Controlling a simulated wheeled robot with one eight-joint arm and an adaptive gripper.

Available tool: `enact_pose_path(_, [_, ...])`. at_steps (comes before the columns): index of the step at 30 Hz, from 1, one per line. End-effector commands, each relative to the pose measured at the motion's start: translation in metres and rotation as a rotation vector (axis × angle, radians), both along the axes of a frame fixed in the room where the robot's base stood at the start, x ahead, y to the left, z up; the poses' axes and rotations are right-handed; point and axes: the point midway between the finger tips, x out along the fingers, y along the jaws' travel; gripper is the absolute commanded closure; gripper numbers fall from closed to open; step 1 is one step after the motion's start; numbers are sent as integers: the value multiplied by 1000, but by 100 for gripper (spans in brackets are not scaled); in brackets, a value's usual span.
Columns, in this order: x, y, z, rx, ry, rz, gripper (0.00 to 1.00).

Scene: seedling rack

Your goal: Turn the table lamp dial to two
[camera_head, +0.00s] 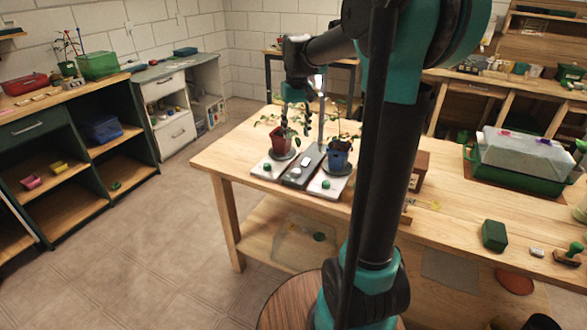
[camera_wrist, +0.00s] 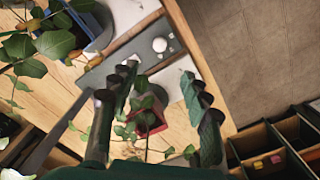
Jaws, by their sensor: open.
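The table lamp has a long grey base (camera_head: 311,160) lying between two potted plants, with a thin upright post (camera_head: 321,125) and a bright light at its top. A pale round dial (camera_head: 295,172) sits near the front end of the base. In the wrist view the dial (camera_wrist: 159,45) shows as a white disc on the grey base (camera_wrist: 120,55), ahead of the fingertips. Its markings are too small to read. My gripper (camera_wrist: 158,75) is open and empty, above the red pot (camera_wrist: 150,118) and its leaves. In the head view my gripper (camera_head: 296,94) hangs over the plants.
The red pot (camera_head: 281,144) stands left of the lamp base and the blue pot (camera_head: 338,157) right of it, leaves spreading close to my fingers. Green knobs (camera_head: 267,168) (camera_head: 326,184) sit on white plates beside the base. The table's front left (camera_head: 222,160) is clear.

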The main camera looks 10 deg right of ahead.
Motion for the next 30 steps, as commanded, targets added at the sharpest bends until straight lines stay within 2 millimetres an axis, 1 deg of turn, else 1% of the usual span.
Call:
enact_pose_path(1, [0, 0, -10, 0, 0, 0, 52])
enact_pose_path(6, [0, 0, -44, 0, -1, 0, 52])
enact_pose_path(18, [0, 0, -120, 0, -1, 0, 52])
enact_pose_path(21, [0, 0, -134, 0, -1, 0, 52])
enact_pose_path(24, [0, 0, -144, 0, -1, 0, 52])
enact_pose_path(30, [0, 0, -151, 0, -1, 0, 52])
